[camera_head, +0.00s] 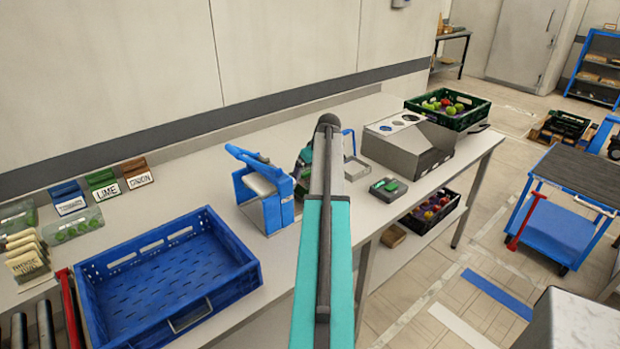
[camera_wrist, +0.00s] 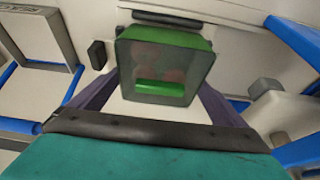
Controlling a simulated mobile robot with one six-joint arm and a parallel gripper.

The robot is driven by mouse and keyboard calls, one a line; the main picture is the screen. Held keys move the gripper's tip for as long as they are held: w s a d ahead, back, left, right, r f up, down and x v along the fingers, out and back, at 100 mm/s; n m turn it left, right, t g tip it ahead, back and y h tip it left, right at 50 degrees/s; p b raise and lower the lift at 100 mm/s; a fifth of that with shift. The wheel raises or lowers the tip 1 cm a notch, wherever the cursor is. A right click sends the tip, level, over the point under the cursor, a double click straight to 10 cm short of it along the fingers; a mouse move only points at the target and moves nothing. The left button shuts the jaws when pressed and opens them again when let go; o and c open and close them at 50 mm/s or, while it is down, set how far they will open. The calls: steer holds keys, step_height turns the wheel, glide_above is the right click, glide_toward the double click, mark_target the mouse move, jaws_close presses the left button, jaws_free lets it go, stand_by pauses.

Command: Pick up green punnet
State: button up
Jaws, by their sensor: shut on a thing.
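The green punnet (camera_wrist: 165,40) is in the wrist view, with a green rim, see-through sides and blurred reddish round items inside. A bright green strip crosses its lower part. My gripper (camera_wrist: 158,97) is shut on it, with a dark purple finger on each side. In the head view my teal arm reaches over the bench and hides most of the gripper. I cannot clearly make out the punnet there.
An empty blue crate (camera_head: 88,297) stands at the bench's left front. A blue dispenser (camera_head: 247,187) stands beside my arm. To the right are a grey machine (camera_head: 408,151), a small grey device (camera_head: 396,193) and a dark green crate (camera_head: 467,120) of fruit. Label blocks (camera_head: 103,182) stand at left.

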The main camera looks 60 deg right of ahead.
steer(key=shift+r+b, duration=0.6)
steer(key=shift+r, duration=0.8)
steer(key=s+d+b, duration=0.2)
steer(key=s+d, duration=0.1)
steer(key=s, duration=0.4)
steer(key=s+d+r+b, duration=0.1)
steer(key=s+d+b, duration=0.1)
steer(key=s, duration=0.5)
steer(key=shift+s+d+r, duration=0.25)
steer(key=shift+s+d, duration=0.15)
steer(key=shift+d, duration=0.15)
